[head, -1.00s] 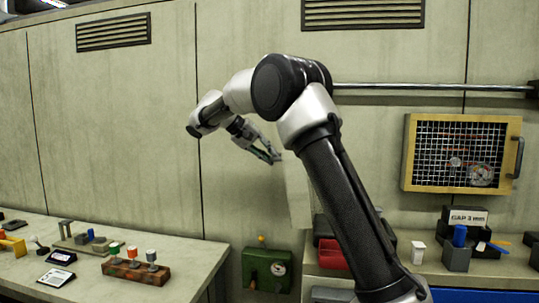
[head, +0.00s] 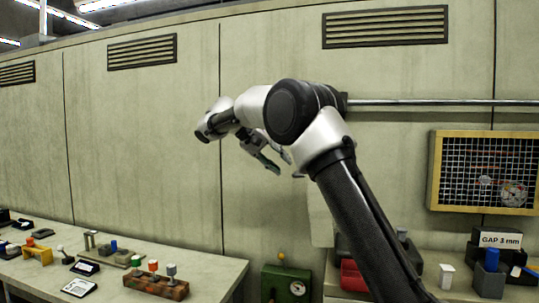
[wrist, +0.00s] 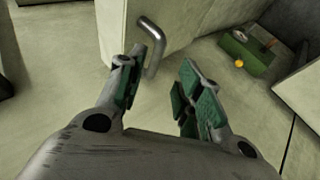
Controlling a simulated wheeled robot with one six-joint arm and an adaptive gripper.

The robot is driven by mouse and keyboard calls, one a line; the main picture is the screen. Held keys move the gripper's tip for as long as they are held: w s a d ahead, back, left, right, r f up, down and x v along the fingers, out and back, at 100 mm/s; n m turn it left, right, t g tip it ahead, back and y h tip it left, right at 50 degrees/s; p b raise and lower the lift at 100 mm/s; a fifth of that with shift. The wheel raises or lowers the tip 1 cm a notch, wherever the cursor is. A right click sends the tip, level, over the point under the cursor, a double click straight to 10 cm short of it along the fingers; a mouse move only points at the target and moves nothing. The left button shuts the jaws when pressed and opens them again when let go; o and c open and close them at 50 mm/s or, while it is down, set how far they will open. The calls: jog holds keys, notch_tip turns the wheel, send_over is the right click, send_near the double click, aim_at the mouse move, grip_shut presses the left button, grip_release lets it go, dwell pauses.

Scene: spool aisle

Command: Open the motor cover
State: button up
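My gripper (head: 272,161) is open and empty, left of my forearm in the head view. In the wrist view its fingers (wrist: 162,72) are spread, with a bent grey bar handle (wrist: 151,50) close to the left fingertip; whether they touch is unclear. The handle is on a pale panel (wrist: 170,22), which shows partly behind my arm in the head view (head: 320,222). A yellow-framed mesh panel (head: 437,172) on the wall at right has round parts behind it. I cannot tell for certain which panel is the motor cover.
A green box (head: 287,288) with a yellow knob stands low between two benches; it also shows in the wrist view (wrist: 250,50). The left bench (head: 205,275) holds several small items. A red bin (head: 352,275) and a GAP 3 mm sign (head: 500,239) are at right.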

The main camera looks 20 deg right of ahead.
jog(key=v, duration=0.6)
jog(key=shift+a+r, duration=0.1)
